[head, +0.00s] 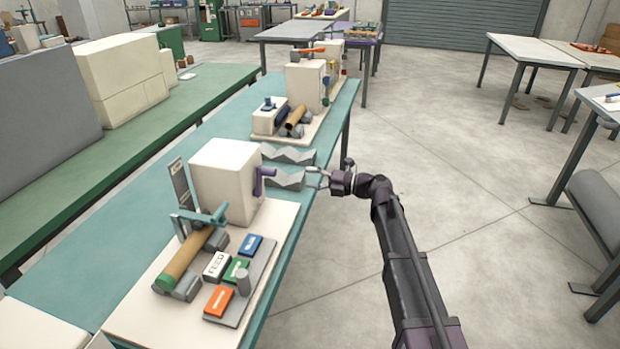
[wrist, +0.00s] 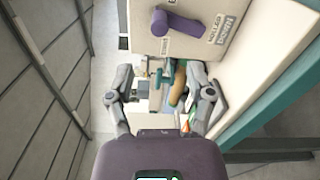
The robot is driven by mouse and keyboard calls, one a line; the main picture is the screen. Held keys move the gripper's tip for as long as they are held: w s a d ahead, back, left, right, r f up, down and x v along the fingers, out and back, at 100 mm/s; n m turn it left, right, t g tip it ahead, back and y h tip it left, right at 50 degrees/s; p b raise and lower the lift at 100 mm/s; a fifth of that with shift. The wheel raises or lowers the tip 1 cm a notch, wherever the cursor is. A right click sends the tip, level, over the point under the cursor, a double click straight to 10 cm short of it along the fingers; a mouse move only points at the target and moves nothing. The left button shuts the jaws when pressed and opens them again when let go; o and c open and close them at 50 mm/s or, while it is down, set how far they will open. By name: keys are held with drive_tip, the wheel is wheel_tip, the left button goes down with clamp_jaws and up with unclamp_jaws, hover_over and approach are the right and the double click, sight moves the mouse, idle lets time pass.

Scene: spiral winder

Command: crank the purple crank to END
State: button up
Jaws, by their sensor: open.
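The purple crank (head: 261,180) is on the right side of the cream winder box (head: 222,172) at the near end of the teal bench. In the wrist view, the purple crank (wrist: 178,25) lies at a slant on the cream face at the top, beside a small printed label (wrist: 222,28) I cannot read surely. My gripper (head: 318,178) is open and empty, to the right of the crank and apart from it, by the bench's right edge. In the wrist view, my gripper (wrist: 160,88) has its fingers spread below the crank. No END mark is legible.
A brown roll (head: 186,262) and coloured buttons (head: 236,270) are on the near base plate. A second machine (head: 305,85) stands farther along the bench.

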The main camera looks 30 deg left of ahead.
drive_tip(key=c, duration=0.6)
drive_tip(key=shift+d+f, duration=0.15)
drive_tip(key=shift+d, duration=0.1)
clamp_jaws()
drive_tip(key=d+f+n+t+h, duration=0.1)
drive_tip(key=d+f+n+h, duration=0.25)
drive_tip(key=d+n, duration=0.4)
drive_tip(key=s+d+f+n+t+h, duration=0.15)
drive_tip(key=d+f+n, duration=0.3)
drive_tip(key=d, duration=0.55)
drive_tip(key=d+f+n+t+h, duration=0.25)
drive_tip(key=d+f+n, duration=0.25)
drive_tip(key=d, duration=0.4)
drive_tip(key=s+d+f+n+h, duration=0.1)
drive_tip(key=s+d+n+h, duration=0.2)
drive_tip(key=d, duration=0.6)
drive_tip(key=s+d+f+n+h, duration=0.2)
drive_tip(key=d+n, duration=0.4)
drive_tip(key=d, duration=0.3)
drive_tip(key=s+d+f+n+h, duration=0.2)
drive_tip(key=s+d+n+h, duration=0.2)
drive_tip(key=d, duration=0.6)
drive_tip(key=shift+f+n+h, duration=0.15)
drive_tip(key=shift+n+h, duration=0.3)
drive_tip(key=shift+n, duration=0.15)
